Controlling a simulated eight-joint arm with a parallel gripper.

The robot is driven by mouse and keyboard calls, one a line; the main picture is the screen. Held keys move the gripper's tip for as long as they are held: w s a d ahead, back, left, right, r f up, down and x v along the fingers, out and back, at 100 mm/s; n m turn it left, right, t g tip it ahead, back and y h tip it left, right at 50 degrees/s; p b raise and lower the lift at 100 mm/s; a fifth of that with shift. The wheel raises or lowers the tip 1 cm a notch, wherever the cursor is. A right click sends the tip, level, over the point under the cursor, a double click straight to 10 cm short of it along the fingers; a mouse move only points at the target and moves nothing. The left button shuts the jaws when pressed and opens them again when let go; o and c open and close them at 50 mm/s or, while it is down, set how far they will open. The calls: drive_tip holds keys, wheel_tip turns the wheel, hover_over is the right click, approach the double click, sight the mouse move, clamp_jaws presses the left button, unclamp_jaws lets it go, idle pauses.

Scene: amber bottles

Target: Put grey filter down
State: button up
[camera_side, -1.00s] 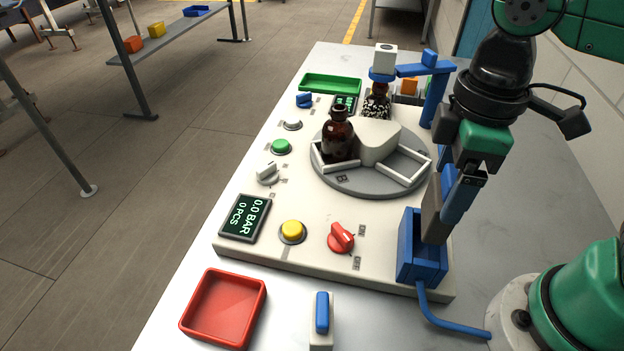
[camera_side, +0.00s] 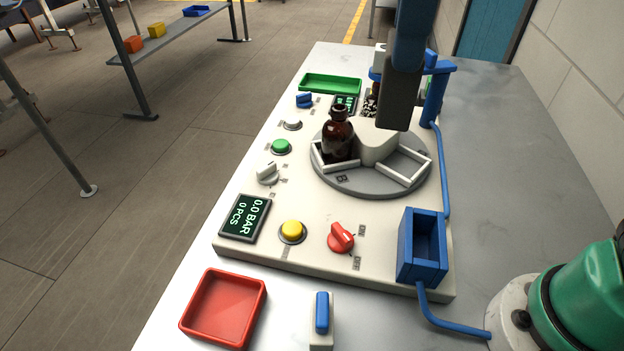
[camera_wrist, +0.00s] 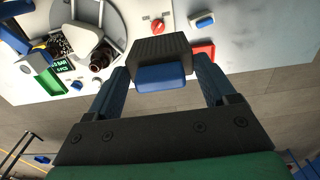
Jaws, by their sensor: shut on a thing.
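The grey filter (camera_wrist: 161,48), a dark ribbed block with a blue part facing the wrist camera, is held between the two fingers of my gripper (camera_wrist: 160,78). In the side view the grey filter (camera_side: 398,101) hangs at the lower end of my gripper (camera_side: 407,60), in front of the far right of the machine. The height of the filter over the machine is hard to judge. The blue box holder (camera_side: 422,247) at the machine's near right corner is empty.
A brown bottle (camera_side: 337,138) stands on the grey turntable (camera_side: 370,183). A blue post (camera_side: 435,100) with an arm rises behind it, partly hidden. A green tray (camera_side: 330,83) lies at the far side, a red tray (camera_side: 223,308) at the near left.

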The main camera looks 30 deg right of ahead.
drive_tip(key=w+a+f, duration=0.2)
drive_tip(key=a, duration=0.7)
drive_tip(key=w+a+f, duration=0.1)
drive_tip(key=a+f, duration=0.2)
drive_tip(key=a, duration=0.7)
wheel_tip(320, 180, down, 20)
drive_tip(key=shift+w+d+r, duration=0.1)
drive_tip(key=shift+r, duration=0.05)
drive_tip(key=shift+f, duration=0.2)
drive_tip(key=o, duration=1.1)
drive_tip(key=shift+r, duration=0.1)
